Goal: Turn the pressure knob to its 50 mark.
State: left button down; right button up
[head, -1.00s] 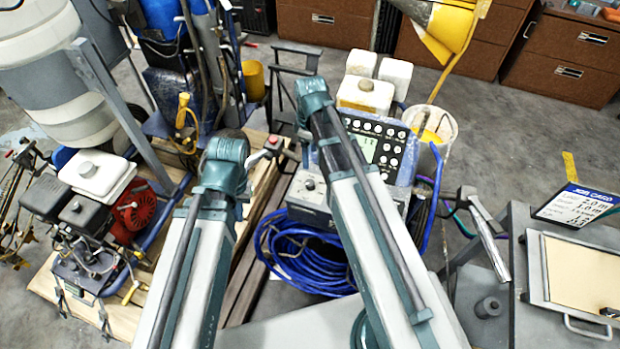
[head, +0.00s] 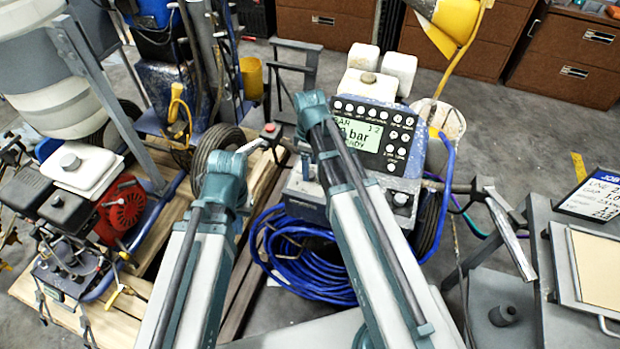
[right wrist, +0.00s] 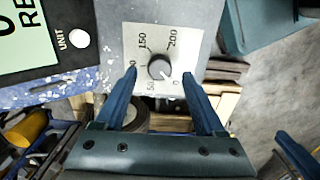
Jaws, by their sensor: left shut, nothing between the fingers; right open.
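The pressure knob (right wrist: 159,67) is a small dark round knob on a pale dial plate (right wrist: 185,52) marked from 0 to 200. Its white pointer points at or close to 0, at the lower right in the right wrist view; the 50 mark (right wrist: 150,87) lies just below the knob. My right gripper (right wrist: 160,73) is open, one blue fingertip on each side of the knob in the picture. I see no contact, and its height above the plate is unclear. My left gripper is hidden in the head view behind its own arm.
The striper's control panel (head: 412,120) has a lit display (head: 358,133) and several buttons. A blue hose coil (head: 300,265) hangs below it. A grey bench (head: 510,285) stands at right.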

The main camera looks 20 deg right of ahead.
notch_tip(320, 180, down, 3)
jog(key=shift+r+b, duration=0.2)
jog(key=shift+b, duration=0.6)
pick_arm(q)
notch_tip(320, 180, down, 3)
jog(key=shift+r, duration=0.2)
pick_arm(e)
grip_shut()
